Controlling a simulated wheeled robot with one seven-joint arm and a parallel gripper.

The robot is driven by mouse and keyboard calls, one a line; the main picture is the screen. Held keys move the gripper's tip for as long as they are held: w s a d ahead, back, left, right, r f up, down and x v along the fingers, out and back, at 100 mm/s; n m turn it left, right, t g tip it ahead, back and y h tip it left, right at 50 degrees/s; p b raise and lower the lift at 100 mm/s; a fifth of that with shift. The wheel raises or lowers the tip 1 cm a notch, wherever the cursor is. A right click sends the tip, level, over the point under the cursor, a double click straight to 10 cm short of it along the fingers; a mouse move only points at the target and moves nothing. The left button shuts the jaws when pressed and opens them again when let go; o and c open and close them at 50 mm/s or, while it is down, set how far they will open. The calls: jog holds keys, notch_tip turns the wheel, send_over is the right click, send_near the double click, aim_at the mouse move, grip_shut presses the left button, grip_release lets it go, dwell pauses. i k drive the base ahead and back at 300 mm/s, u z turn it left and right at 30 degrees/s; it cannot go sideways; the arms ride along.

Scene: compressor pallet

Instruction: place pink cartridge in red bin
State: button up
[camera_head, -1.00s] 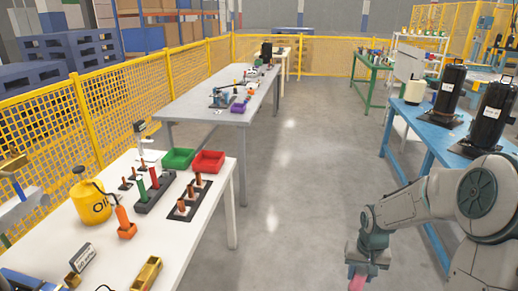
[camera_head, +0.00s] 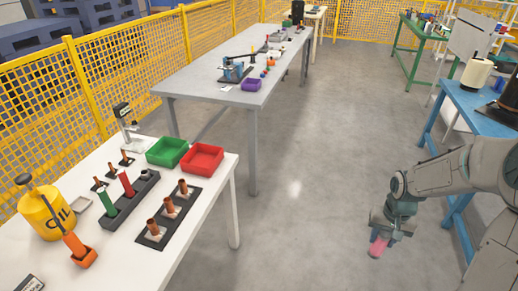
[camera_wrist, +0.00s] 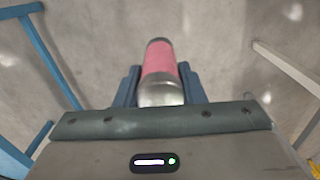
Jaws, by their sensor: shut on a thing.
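The pink cartridge (camera_head: 378,246) is held in my gripper (camera_head: 384,232) at the lower right of the head view, out over the open floor. The wrist view shows the cartridge (camera_wrist: 159,62), pink with metal-grey ends, between the two blue-grey fingers of my gripper (camera_wrist: 159,88). The red bin (camera_head: 203,160) stands at the far right corner of the white table, well to the left of my gripper. It looks empty.
A green bin (camera_head: 167,152) sits left of the red bin. A black rack (camera_head: 132,200) with green and red cartridges and a plate with copper posts (camera_head: 168,215) stand nearer on the white table (camera_head: 213,222). Clear floor (camera_head: 300,220) lies between table and gripper.

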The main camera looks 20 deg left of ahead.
aim_at(203, 164)
jog(key=i, duration=2.05)
jog(key=u, duration=3.05)
jog(key=i, duration=0.45)
